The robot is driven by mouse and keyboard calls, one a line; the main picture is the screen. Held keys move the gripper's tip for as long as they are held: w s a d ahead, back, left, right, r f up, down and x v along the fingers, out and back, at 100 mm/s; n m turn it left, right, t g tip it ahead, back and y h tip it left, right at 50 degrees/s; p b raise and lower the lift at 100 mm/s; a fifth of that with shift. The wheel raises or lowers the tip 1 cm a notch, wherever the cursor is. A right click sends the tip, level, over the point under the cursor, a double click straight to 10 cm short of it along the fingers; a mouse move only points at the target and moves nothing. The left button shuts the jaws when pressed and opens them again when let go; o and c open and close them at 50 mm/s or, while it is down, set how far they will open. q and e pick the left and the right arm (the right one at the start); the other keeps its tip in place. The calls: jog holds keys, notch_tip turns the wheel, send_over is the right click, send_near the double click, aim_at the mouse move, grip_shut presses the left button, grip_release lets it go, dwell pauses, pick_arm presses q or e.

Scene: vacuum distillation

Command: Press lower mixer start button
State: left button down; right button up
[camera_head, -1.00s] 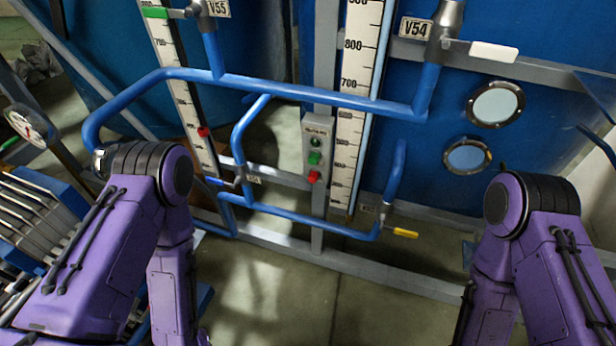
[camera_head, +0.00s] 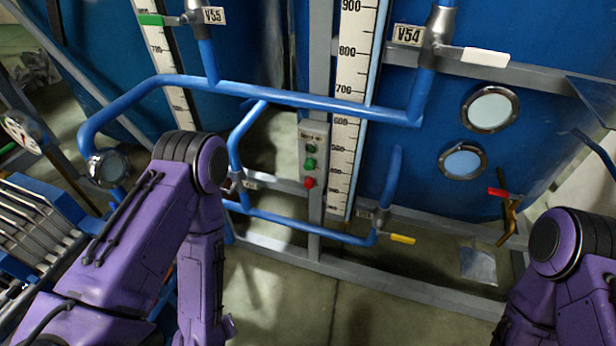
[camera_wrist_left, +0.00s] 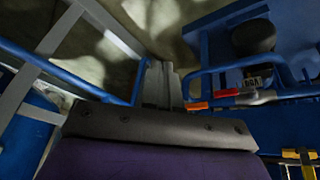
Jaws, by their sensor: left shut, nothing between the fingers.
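The grey mixer control box (camera_head: 322,150) is mounted on the upright post at the middle of the head view. It carries a green button (camera_head: 310,163) with a red button (camera_head: 308,183) below it and a darker round light or button (camera_head: 311,149) above. My left arm is at the left of the box, and its hand is mostly hidden low in the head view. My left gripper (camera_wrist_left: 162,84) is shut and empty in the left wrist view, over floor and pipework, with no button seen near its tips. My right gripper is out of view.
Blue pipes (camera_head: 290,93) cross in front of the tanks and run close to the box's left side. A yellow valve handle (camera_head: 402,239) sticks out at lower right. Floor in front is clear.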

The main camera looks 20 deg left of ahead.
pick_arm(q)
jog(key=w+d+r+n+t+h+b, duration=0.25)
jog(key=w+d+r+n+t, duration=0.2)
jog(key=w+d+n, duration=0.5)
jog(key=w+d+r+n+t, duration=0.1)
jog(key=w+r+n+t, duration=0.3)
jog(key=r+n, duration=0.5)
jog(key=w+r+n+t+b, duration=0.1)
jog(key=w+r+n+t, duration=0.4)
jog(key=w+r+n, duration=0.2)
jog(key=shift+w+d+r+n+h, duration=0.25)
jog(key=shift+d+r+n+h, duration=0.1)
jog(key=shift+r+n, duration=0.55)
jog(key=shift+t, duration=0.25)
